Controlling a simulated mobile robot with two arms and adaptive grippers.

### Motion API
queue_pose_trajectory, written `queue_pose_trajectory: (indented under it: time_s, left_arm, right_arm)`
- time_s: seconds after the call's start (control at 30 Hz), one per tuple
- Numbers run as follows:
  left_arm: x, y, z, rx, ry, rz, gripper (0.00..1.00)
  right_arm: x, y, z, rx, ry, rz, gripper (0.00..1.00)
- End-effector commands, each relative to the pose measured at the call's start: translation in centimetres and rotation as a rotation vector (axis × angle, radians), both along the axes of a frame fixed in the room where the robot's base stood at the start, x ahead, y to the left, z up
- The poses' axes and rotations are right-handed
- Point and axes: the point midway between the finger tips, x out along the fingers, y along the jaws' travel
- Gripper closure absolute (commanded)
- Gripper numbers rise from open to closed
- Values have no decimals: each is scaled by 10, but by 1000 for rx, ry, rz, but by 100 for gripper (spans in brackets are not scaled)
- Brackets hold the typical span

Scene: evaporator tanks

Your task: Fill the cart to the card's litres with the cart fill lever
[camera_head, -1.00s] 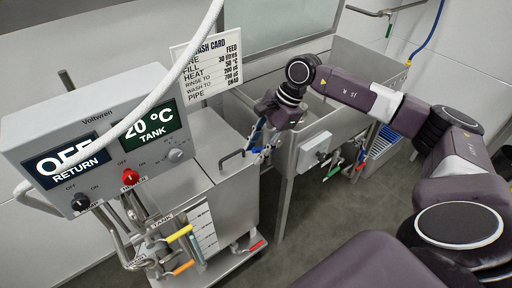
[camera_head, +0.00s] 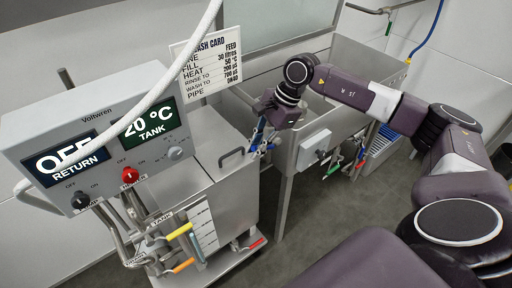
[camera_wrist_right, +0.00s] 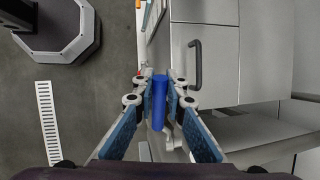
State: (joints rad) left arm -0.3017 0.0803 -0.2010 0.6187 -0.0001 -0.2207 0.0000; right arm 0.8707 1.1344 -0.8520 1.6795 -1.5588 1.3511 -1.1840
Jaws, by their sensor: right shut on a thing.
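The fill lever (camera_wrist_right: 158,105) has a blue handle and shows upright between my right fingers in the right wrist view. My right gripper (camera_wrist_right: 158,88) is shut on it. In the head view my right gripper (camera_head: 260,145) is beside the cart's right side, below the sink edge, and its fingers mostly hide the lever. The steel cart (camera_head: 190,190) has a marked level scale (camera_head: 203,228) on its front; the level is too small to read. The wash card (camera_head: 210,62) reads fill 30 litres. My left gripper is not in view.
A control box (camera_head: 100,135) on the cart shows OFF for return and 20 °C for tank, with a red knob (camera_head: 130,174). Yellow (camera_head: 179,231) and orange (camera_head: 183,265) levers are low on the cart. A steel sink (camera_head: 345,85) stands behind. A white hose crosses in front.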

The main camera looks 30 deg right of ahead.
Motion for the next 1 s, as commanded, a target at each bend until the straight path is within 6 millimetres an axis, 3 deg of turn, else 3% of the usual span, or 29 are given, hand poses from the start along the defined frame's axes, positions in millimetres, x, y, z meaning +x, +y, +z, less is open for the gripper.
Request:
queue_pose_trajectory:
  time_s: [0.57, 1.0]
  left_arm:
    - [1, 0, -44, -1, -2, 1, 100]
    - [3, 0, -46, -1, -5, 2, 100]
  right_arm:
    - [0, 14, -50, -417, -36, 6, 100]
    - [-1, 12, -52, -474, -38, 1, 100]
